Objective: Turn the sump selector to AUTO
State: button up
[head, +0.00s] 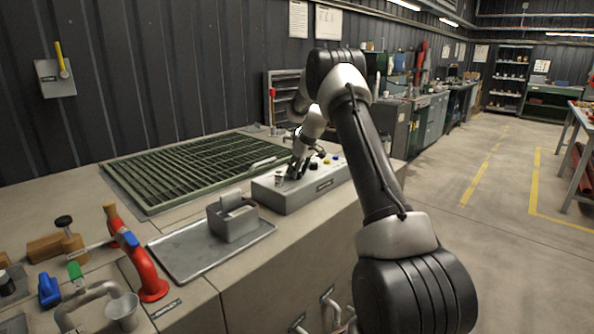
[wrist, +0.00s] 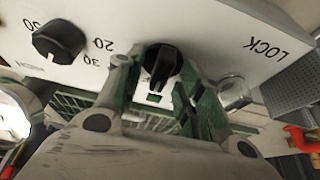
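A grey control box (head: 320,186) with a pale top stands on the bench, carrying several small knobs and buttons. My gripper (head: 296,174) is low over the left part of its top. In the wrist view, my gripper (wrist: 160,80) is open, with one finger on each side of a black pointer knob (wrist: 161,62). Gaps show between the fingers and the knob's grip. The fingers cover any words beside it, so I cannot read AUTO or tell whether this is the sump selector. The word LOCK stands to its right.
A black dial (wrist: 58,41) with numbers sits left of the knob, and a metal cylinder (wrist: 234,91) sits right. In the head view, a metal tray (head: 190,252) holds a grey caddy (head: 232,217). A green grating (head: 195,170) lies behind. A red curved handle (head: 140,262) stands at left.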

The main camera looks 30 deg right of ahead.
jog(key=shift+c, duration=0.5)
grip_shut()
jog(key=shift+m, duration=0.4)
jog(key=m+h, duration=0.1)
jog(key=m, duration=0.1)
jog(key=m+h, duration=0.1)
jog(key=m, duration=0.2)
jog(key=shift+a+m+h, duration=0.2)
jog(key=shift+m+h, duration=0.1)
jog(key=m+h, duration=0.1)
jog(key=m, duration=0.4)
jog(key=shift+w+a+g+h, duration=0.1)
jog(key=shift+g+h, duration=0.2)
jog(key=shift+h, duration=0.1)
jog(key=shift+m, duration=0.4)
jog(key=shift+o, duration=0.5)
grip_release()
